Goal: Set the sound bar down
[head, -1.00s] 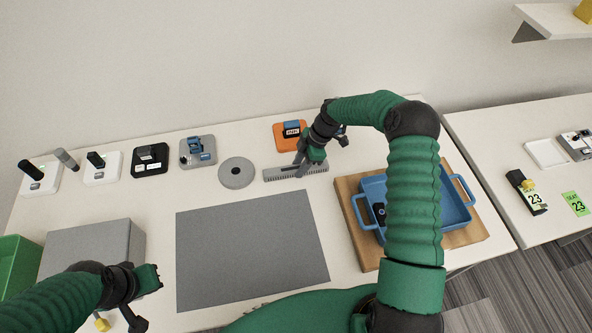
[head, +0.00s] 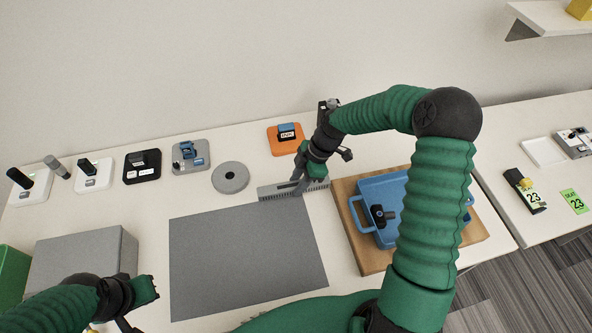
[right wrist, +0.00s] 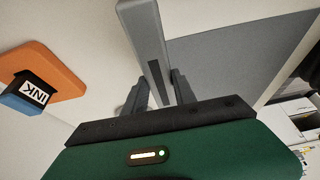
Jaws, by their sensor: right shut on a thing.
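The sound bar is a long grey bar (head: 272,192) at the back edge of the dark grey mat (head: 245,260). My right gripper (head: 298,190) is shut on it near its right part, from above. In the right wrist view the bar (right wrist: 143,35) runs between the two fingers (right wrist: 155,92), with the mat beside it. I cannot tell whether the bar touches the table or hangs just above it. My left gripper (head: 140,303) is at the lower left, away from the bar; its fingers are not clear.
A grey disc (head: 230,177) lies left of the bar, and an orange stand (head: 284,146) labelled INK behind it. A blue tray (head: 356,212) on a wooden board (head: 350,240) stands right. A grey box (head: 85,262) is at left. The mat is bare.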

